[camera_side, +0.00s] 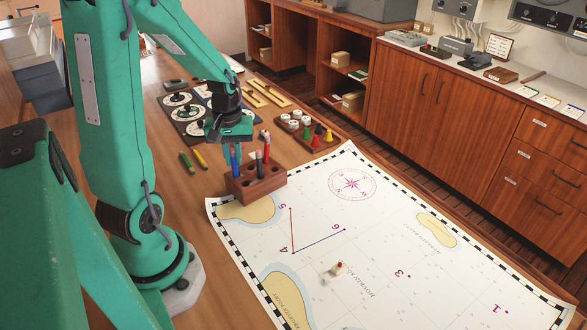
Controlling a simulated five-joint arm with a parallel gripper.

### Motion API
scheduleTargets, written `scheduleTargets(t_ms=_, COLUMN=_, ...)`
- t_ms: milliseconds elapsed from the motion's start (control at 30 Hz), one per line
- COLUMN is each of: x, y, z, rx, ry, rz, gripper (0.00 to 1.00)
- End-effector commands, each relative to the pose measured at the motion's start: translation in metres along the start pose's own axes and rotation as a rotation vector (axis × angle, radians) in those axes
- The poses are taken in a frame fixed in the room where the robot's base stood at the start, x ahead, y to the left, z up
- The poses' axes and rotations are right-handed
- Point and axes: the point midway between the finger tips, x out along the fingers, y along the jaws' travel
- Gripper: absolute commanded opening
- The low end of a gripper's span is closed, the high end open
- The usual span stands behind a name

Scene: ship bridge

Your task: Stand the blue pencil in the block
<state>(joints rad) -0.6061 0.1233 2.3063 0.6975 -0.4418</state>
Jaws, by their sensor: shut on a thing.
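The wooden block (262,188) stands on the table at the chart's upper left corner, with holes in its top. My gripper (234,147) points down above the block's left part and is shut on the blue pencil (236,164). The pencil is about upright, its lower end at the left of the block's top. I cannot tell whether that end is inside a hole or just above or behind it.
Dark instrument plates (187,118) lie behind my gripper. The chart (375,235) covers the front right.

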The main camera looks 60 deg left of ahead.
Motion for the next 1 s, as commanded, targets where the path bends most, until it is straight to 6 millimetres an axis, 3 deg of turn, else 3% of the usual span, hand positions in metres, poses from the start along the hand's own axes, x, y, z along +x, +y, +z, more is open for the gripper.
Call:
scheduleTargets(t_ms=200, x=0.000, y=0.000, z=0.000, rx=0.000, ry=0.000, rz=0.000, gripper=0.00)
scheduleTargets(t_ms=233, x=0.000, y=0.000, z=0.000, rx=0.000, ry=0.000, rz=0.000, gripper=0.15)
scheduleTargets(t_ms=367, x=0.000, y=0.000, z=0.000, rx=0.000, ry=0.000, rz=0.000, gripper=0.38)
scheduleTargets(t_ms=767, x=-0.003, y=0.000, z=0.000, rx=0.000, ry=0.001, rz=0.001, gripper=0.38)
scheduleTargets(t_ms=1000, x=-0.020, y=0.000, z=-0.001, rx=0.000, ry=0.004, rz=0.002, gripper=0.38)
